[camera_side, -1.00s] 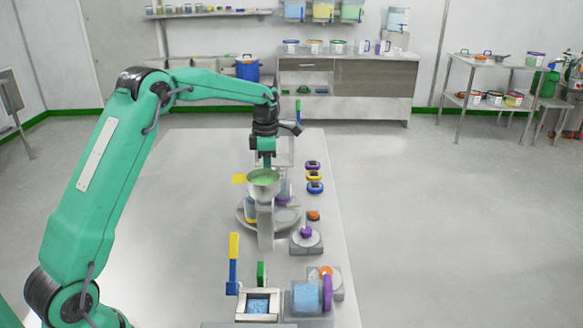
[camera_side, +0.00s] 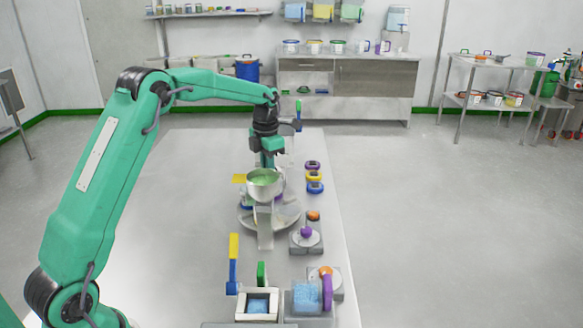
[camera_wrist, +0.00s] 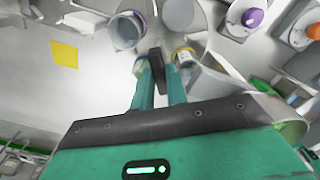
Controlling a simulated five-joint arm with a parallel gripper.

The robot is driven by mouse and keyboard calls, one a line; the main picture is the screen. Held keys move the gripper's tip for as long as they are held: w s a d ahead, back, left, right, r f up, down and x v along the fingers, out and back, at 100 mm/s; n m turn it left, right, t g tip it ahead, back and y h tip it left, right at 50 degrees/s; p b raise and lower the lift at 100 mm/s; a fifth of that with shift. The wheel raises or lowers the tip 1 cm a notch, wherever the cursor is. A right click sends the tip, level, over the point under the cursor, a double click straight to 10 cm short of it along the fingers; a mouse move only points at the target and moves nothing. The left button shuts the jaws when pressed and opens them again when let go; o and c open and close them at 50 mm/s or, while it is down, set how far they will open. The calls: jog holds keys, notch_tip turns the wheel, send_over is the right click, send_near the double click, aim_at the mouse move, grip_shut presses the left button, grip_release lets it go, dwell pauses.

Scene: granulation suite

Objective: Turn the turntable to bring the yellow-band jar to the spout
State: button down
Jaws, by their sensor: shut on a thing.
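The grey turntable (camera_side: 285,220) stands on the bench, partly hidden by the metal hopper (camera_side: 263,188) with green contents and its chute. My gripper (camera_side: 267,163) points down just behind the hopper. In the wrist view my gripper (camera_wrist: 157,85) is shut on a dark upright handle (camera_wrist: 156,66). The yellow-band jar (camera_wrist: 185,57) is just right of the fingers in the wrist view. A second jar (camera_wrist: 127,30) stands to their upper left. In the side view the jars are mostly hidden behind the hopper; I cannot tell which jar is under the spout.
A yellow square (camera_wrist: 64,54) lies on the bench left of the turntable. Purple, yellow and blue ring-shaped items (camera_side: 314,176) stand along the right. A purple-knobbed device (camera_side: 306,233) and a blue-filled tray (camera_side: 257,306) are nearer. The bench's left side is clear.

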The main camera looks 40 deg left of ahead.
jog(key=shift+r+n, duration=0.1)
jog(key=shift+n, duration=1)
jog(key=c, duration=1.4)
grip_release()
jog(key=shift+r, duration=0.1)
jog(key=shift+r, duration=3.8)
